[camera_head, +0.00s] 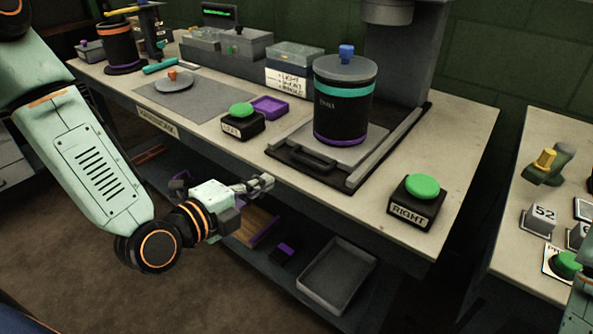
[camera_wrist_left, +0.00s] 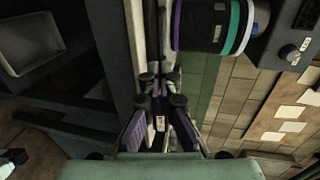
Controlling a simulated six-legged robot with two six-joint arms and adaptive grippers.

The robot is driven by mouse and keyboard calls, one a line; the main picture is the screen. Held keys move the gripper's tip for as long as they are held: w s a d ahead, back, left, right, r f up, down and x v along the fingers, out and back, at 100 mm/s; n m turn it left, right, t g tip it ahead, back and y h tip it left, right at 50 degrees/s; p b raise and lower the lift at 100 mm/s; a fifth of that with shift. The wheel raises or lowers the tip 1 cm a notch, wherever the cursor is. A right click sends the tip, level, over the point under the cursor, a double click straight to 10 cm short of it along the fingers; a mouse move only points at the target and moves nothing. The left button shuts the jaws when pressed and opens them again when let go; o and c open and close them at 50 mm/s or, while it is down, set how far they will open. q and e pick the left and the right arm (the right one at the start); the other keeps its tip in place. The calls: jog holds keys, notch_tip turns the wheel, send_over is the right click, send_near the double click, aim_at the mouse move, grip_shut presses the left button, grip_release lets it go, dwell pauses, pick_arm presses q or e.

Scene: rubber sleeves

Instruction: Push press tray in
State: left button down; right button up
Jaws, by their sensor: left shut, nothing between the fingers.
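The press tray (camera_head: 345,143) is a pale plate with a dark front and a black handle (camera_head: 303,157), lying on the bench at its front edge. A black canister (camera_head: 342,108) with a teal band, purple base band, grey lid and blue knob stands upright on it; the canister also shows in the left wrist view (camera_wrist_left: 207,26). The press head (camera_head: 388,10) is behind and above the canister. My left gripper (camera_head: 268,182) is shut and empty, in front of the bench edge, below and left of the handle, apart from it. Its fingers show in the wrist view (camera_wrist_left: 163,100).
Green buttons, left (camera_head: 241,110) and right (camera_head: 424,187), flank the tray. A purple dish (camera_head: 269,107) and grey mat (camera_head: 190,98) are to the left. A grey bin (camera_head: 337,275) is on the lower shelf. A second table (camera_head: 540,190) stands at the right.

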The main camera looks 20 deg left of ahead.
aim_at(304, 162)
pick_arm(q)
jog(key=b+x, duration=0.3)
jog(key=x, duration=0.7)
jog(key=shift+w+d+f, duration=0.1)
jog(key=shift+w, duration=0.25)
